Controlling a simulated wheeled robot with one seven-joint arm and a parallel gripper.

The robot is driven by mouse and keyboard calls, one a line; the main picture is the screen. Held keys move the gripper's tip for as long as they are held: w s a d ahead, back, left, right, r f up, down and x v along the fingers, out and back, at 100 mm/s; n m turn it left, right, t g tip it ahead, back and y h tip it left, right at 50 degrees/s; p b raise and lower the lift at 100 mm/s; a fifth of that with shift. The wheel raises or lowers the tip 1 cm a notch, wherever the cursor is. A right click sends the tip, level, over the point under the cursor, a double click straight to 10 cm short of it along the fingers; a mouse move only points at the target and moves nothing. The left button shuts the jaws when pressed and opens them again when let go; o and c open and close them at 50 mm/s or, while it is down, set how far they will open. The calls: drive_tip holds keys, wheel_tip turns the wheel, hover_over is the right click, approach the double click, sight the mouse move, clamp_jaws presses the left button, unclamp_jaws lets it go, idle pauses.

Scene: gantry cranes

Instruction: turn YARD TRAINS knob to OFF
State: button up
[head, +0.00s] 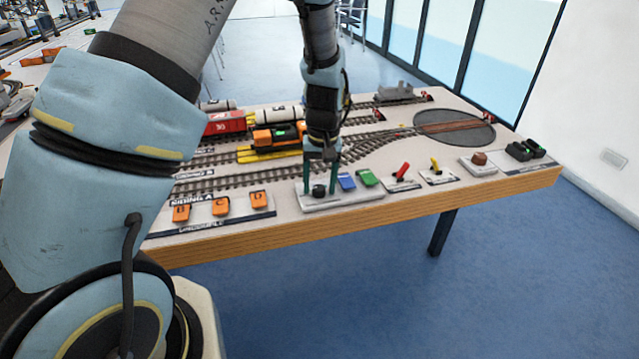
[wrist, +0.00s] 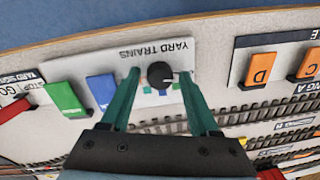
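The YARD TRAINS knob (wrist: 160,75) is a round black knob with a light pointer mark, on a pale panel (wrist: 115,58) lettered YARD TRAINS. In the head view the knob (head: 319,190) stands near the table's front edge. My gripper (wrist: 160,80) points down over the panel with its two green fingers apart, one on each side of the knob. Gaps show between the fingers and the knob in the wrist view. In the head view my gripper (head: 320,190) has its fingertips at about the knob's height. The OFF marking cannot be read.
On the same panel are a blue rocker (head: 346,181) and a green rocker (head: 367,178). A red lever (head: 402,171) and a yellow lever (head: 436,164) stand to the right. Orange switches (head: 220,205) lie to the left. Tracks with an orange locomotive (head: 278,138) run behind.

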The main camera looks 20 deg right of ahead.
sight(322, 188)
drive_tip(key=shift+o, duration=0.5)
drive_tip(key=shift+r, duration=0.1)
wheel_tip(322, 188, up, 11)
drive_tip(key=b, duration=0.1)
drive_tip(key=shift+d+f, duration=0.2)
drive_tip(key=shift+d, duration=0.1)
drive_tip(key=shift+s, duration=0.1)
